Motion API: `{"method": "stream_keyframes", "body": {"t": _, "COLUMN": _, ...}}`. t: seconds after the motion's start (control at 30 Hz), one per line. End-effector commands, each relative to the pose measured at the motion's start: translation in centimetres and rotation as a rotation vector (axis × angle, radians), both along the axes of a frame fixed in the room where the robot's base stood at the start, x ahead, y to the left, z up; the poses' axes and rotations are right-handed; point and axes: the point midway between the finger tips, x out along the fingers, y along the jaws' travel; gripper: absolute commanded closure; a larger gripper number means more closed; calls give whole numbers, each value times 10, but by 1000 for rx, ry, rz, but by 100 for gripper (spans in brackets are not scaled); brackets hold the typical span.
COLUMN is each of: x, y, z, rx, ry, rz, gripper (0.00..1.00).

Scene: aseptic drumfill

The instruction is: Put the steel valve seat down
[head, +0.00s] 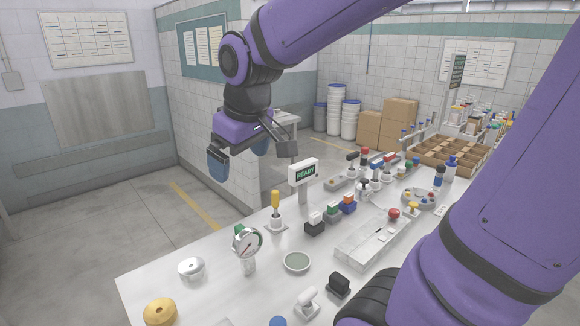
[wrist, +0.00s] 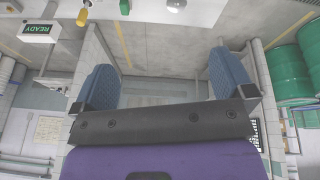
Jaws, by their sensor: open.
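My gripper (head: 239,157) is open and empty, raised in the air beyond the far left edge of the white table. Its two blue pads stand wide apart in the wrist view (wrist: 162,85), with only floor and wall between them. A round silvery steel part (head: 191,268), which looks like the valve seat, sits on the table near its left edge, well below my gripper and apart from it. A silvery round part (wrist: 175,4) also shows at the top edge of the wrist view, partly cut off.
Around the steel part stand a pressure gauge (head: 247,242), a brass round part (head: 160,311), a shallow dish (head: 296,263) and a yellow-handled tool (head: 275,205). A READY display (head: 304,173) rises behind. Several small parts crowd the right. Bare tabletop (head: 215,300) lies front left.

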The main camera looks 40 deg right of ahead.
Motion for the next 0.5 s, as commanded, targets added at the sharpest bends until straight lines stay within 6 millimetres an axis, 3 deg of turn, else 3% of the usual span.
{"method": "stream_keyframes", "body": {"t": 0.3, "x": -83, "y": -8, "z": 18, "rx": 76, "ry": -96, "rz": -155, "gripper": 0}}
{"method": "stream_keyframes", "body": {"t": 0.5, "x": -113, "y": -10, "z": 17, "rx": 113, "ry": -130, "rz": -215, "gripper": 0}}
